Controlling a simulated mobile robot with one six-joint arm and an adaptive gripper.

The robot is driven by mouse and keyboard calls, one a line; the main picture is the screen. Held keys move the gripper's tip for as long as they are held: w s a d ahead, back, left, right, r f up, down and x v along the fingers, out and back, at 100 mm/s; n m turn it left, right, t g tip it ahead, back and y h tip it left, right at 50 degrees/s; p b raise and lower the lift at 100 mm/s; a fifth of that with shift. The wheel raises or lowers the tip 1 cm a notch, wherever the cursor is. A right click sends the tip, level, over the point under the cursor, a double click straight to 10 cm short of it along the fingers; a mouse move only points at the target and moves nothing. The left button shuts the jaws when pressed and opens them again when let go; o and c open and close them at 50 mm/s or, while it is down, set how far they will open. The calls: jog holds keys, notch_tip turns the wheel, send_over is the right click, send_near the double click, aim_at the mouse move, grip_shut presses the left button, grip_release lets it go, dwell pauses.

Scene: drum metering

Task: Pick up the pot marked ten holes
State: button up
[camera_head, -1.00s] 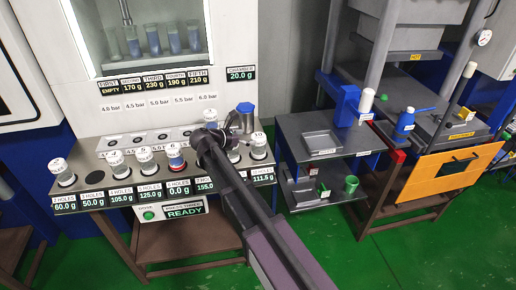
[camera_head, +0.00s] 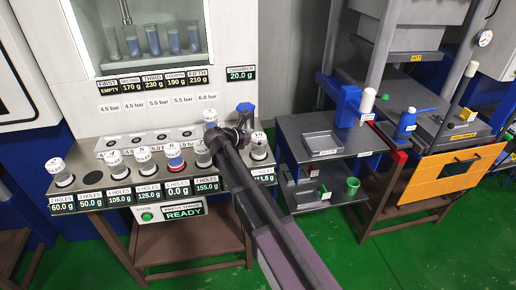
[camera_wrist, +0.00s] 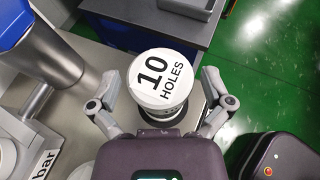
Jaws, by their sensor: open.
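The pot marked ten holes (camera_wrist: 162,77) has a white lid reading "10 HOLES". It stands upright at the right end of the shelf, and it also shows in the head view (camera_head: 259,148), just right of my gripper. My gripper (camera_wrist: 168,112) is open, with one finger on each side of the pot in the wrist view. The fingers look apart from the pot; whether they touch it lower down is hidden. My arm covers part of the shelf's right end in the head view.
Several other white-lidded pots (camera_head: 114,161) stand in a row on the shelf (camera_head: 92,196) to the left. A metal cylinder with a blue top (camera_head: 246,110) is close behind my gripper. A side table (camera_head: 290,128) with a grey tray stands to the right.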

dwell(0.5)
jog(key=c, duration=1.1)
jog(key=shift+r, duration=0.15)
notch_tip(320, 180, up, 10)
jog(key=p, duration=1)
